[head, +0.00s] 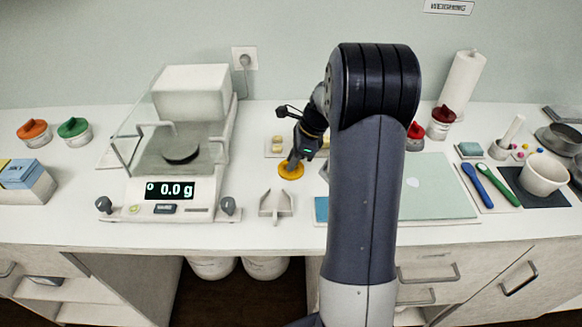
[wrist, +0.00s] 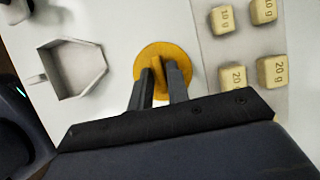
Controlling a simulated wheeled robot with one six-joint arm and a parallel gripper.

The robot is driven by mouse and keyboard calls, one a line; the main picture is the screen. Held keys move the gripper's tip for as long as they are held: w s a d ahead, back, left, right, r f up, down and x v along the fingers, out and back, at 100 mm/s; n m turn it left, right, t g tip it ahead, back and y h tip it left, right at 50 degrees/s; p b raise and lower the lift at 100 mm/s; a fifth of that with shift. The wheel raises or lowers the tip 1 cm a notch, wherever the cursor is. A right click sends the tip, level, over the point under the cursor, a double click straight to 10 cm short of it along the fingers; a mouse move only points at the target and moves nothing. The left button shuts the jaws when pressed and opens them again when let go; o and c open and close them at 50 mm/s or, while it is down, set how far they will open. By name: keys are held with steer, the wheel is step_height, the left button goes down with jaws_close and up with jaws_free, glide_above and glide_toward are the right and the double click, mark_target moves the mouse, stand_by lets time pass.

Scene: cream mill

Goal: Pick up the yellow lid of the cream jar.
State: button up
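The yellow lid (head: 291,170) is a round disc lying on the white counter, between the scale and my arm. In the wrist view the lid (wrist: 146,58) has a raised ridge across its middle. My gripper (head: 293,160) is right above the lid, pointing down. In the wrist view the two dark fingers of my gripper (wrist: 162,72) reach over the lid, one on each side of the ridge. A gap shows between the fingers near their base; contact with the ridge cannot be made out. The fingers hide the near part of the lid.
A scale (head: 172,190) reading 0.0 g stands to the left. A grey pouring tray (wrist: 72,68) lies beside the lid. Several weights (wrist: 272,70) sit on a grey base on the other side. An orange lid (head: 33,128) and a green lid (head: 74,127) are far left.

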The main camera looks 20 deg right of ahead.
jaws_close()
